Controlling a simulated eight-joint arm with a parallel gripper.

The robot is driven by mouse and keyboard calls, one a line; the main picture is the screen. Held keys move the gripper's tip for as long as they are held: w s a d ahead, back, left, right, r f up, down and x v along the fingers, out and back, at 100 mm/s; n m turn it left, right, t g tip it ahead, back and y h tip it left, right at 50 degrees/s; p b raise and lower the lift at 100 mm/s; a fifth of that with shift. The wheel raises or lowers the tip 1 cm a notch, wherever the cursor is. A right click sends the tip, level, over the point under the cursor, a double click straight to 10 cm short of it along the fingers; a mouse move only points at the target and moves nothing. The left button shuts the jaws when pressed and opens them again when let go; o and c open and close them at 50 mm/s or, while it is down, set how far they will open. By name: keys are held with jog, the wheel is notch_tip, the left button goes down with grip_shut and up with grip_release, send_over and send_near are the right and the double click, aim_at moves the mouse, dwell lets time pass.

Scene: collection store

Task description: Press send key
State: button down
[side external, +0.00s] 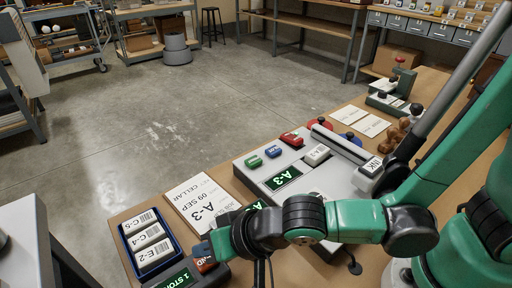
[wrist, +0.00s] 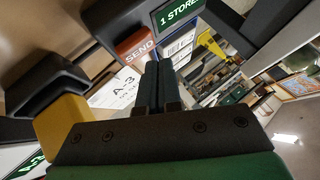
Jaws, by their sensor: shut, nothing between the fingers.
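The send key (wrist: 138,45) is an orange-red key lettered SEND on a dark device, beside a green-lit display reading "1 STORE" (wrist: 182,11). In the side external view the key (side external: 207,264) shows only in part, with my gripper over its upper left. My gripper (side external: 203,249) is low at the front of the table, right by the key. In the wrist view my gripper's fingers (wrist: 159,72) are together and empty, with their tips just below and right of the key. I cannot tell whether they touch it.
A blue tray (side external: 177,262) of labelled boxes stands left of the device. An A-3 card (side external: 200,201) lies behind it.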

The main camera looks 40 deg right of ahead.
dwell(0.8)
jog(key=shift+r, duration=2.5)
jog(key=d+r+n+h, duration=0.1)
jog(key=d+h, duration=0.1)
jog(key=d, duration=0.9)
jog(key=w+d+r+h, duration=0.1)
jog(key=d+r+h, duration=0.1)
jog(key=d, duration=1)
jog(key=shift+n+h, duration=0.4)
jog(key=shift+h, duration=0.3)
jog(key=shift+r, duration=0.15)
